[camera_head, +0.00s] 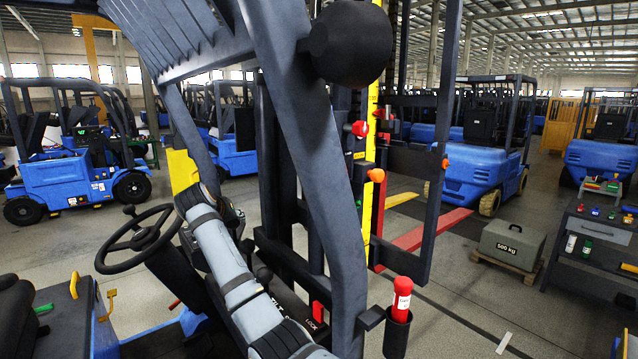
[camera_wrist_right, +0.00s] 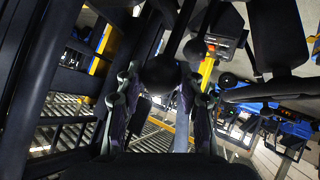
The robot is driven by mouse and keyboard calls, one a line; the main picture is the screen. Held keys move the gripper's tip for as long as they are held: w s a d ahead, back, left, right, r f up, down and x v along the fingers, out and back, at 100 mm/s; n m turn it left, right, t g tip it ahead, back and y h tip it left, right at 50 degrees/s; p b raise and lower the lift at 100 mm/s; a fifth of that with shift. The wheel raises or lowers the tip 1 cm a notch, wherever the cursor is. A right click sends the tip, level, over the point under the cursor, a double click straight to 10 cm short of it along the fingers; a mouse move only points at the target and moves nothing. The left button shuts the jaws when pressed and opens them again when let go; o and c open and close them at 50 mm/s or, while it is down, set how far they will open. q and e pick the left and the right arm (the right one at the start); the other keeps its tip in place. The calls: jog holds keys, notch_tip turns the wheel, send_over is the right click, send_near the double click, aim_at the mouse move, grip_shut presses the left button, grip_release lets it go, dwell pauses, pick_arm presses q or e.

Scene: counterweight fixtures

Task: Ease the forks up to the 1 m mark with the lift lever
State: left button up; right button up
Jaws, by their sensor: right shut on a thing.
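My right gripper (camera_head: 234,214) is beside the steering wheel in the head view, partly hidden by its own arm and the dark frame. In the right wrist view its two fingers (camera_wrist_right: 160,95) close around a round black knob (camera_wrist_right: 160,74), which looks like the lift lever's. My left gripper is out of view.
A black steering wheel (camera_head: 138,240) is left of my arm. A dark slanting post (camera_head: 325,180) crosses in front. A red-handled object (camera_head: 402,292) stands in a black holder. A grey 500 kg block (camera_head: 508,243) sits on a pallet by a workbench (camera_head: 600,230). Blue forklifts stand behind.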

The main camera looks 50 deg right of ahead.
jog(key=shift+a+r, duration=0.1)
jog(key=shift+w+a, duration=0.2)
jog(key=shift+a, duration=0.55)
jog(key=shift+w+a, duration=0.2)
jog(key=shift+a, duration=0.55)
jog(key=shift+d, duration=0.15)
jog(key=shift+s+d, duration=0.25)
jog(key=shift+d, duration=0.5)
jog(key=shift+s+d, duration=0.2)
jog(key=shift+d, duration=0.55)
jog(key=shift+a, duration=0.1)
jog(key=o, duration=0.9)
jog(key=shift+o, duration=0.2)
